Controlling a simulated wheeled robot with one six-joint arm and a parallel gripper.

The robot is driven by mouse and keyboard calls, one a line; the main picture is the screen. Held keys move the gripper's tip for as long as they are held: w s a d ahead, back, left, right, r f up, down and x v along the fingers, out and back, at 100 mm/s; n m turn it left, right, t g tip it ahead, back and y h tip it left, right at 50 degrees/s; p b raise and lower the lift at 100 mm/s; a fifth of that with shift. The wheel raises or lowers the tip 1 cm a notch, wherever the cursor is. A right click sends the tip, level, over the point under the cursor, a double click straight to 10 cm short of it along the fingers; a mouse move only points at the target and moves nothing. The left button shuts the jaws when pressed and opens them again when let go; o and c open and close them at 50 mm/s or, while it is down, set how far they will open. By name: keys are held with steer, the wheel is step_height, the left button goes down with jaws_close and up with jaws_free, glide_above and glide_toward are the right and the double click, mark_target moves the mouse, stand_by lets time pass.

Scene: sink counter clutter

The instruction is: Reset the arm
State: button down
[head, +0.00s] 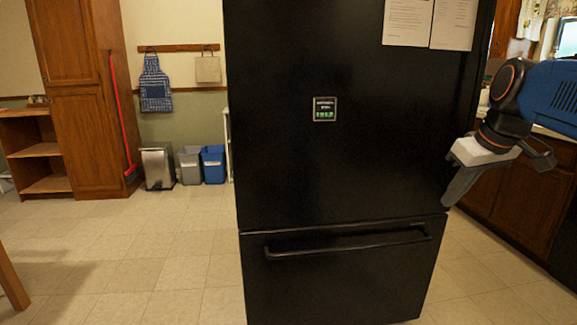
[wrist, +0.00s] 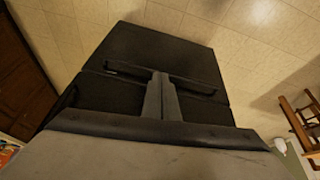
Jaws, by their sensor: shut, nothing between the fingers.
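My gripper (head: 452,200) hangs at the right of the head view, at the end of my blue and black arm, in front of the right edge of a black fridge (head: 285,165). Its fingers point down and to the left. In the wrist view the gripper's fingers (wrist: 161,78) lie together with nothing between them. They show against the black fridge (wrist: 160,50), whose handle bar runs behind them. I cannot tell the gap between the fingertips and the fridge.
A brown counter (head: 530,205) stands at the right behind my arm. A tall wooden cabinet (head: 90,120) and bins, including a blue bin (head: 213,165), stand at the back left. A wooden leg (head: 10,285) shows at the lower left. The tiled floor (head: 150,245) left of the fridge is clear.

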steer(key=s+a+f+m, duration=0.1)
steer(key=s+a+f, duration=0.2)
steer(key=s+f, duration=0.5)
steer(key=s+a+f+m, duration=0.2)
steer(key=s+a+f, duration=0.1)
steer(key=s+f, duration=0.6)
step_height(320, 180, down, 4)
steer(key=shift+a+h, duration=0.3)
steer(key=shift+h, duration=0.1)
steer(key=shift+s, duration=0.1)
